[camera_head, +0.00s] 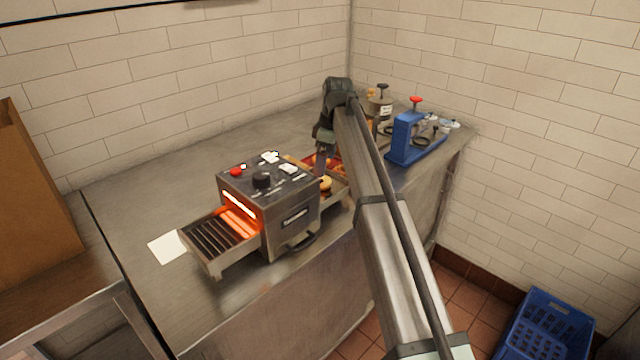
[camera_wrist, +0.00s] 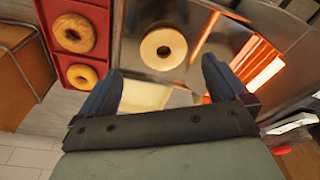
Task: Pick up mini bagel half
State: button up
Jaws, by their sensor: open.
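A mini bagel half (camera_wrist: 163,49), pale cut face up with a hole in the middle, lies on a metal tray (camera_wrist: 128,60) of the toaster in the wrist view. In the head view a bagel half (camera_head: 325,184) shows on the toaster's right-hand tray (camera_head: 336,189). My gripper (camera_wrist: 160,78) is open and empty, with its two blue fingers apart, just short of the bagel half in the wrist view. In the head view my gripper (camera_head: 321,165) is above that tray, partly hidden by my arm. The height gap is hard to judge.
A red tray (camera_wrist: 58,12) beside the metal tray holds browner bagel pieces (camera_wrist: 74,33). The toaster (camera_head: 268,205) glows orange, with a wire rack (camera_head: 215,240) at its left. A blue stand (camera_head: 405,138) is at the right. The counter's left is mostly clear.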

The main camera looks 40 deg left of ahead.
jog(key=shift+s+a+f, duration=0.15)
jog(key=shift+f, duration=0.85)
jog(key=shift+s+a+f, duration=0.1)
jog(key=shift+s+f, duration=0.1)
jog(key=shift+f, duration=0.8)
jog(key=shift+s+a+f, duration=0.15)
jog(key=shift+f, duration=0.85)
jog(key=shift+c, duration=0.2)
jog(key=c, duration=1.1)
jog(key=shift+r, duration=0.2)
notch_tip(320, 180, up, 10)
jog(key=shift+f, duration=0.15)
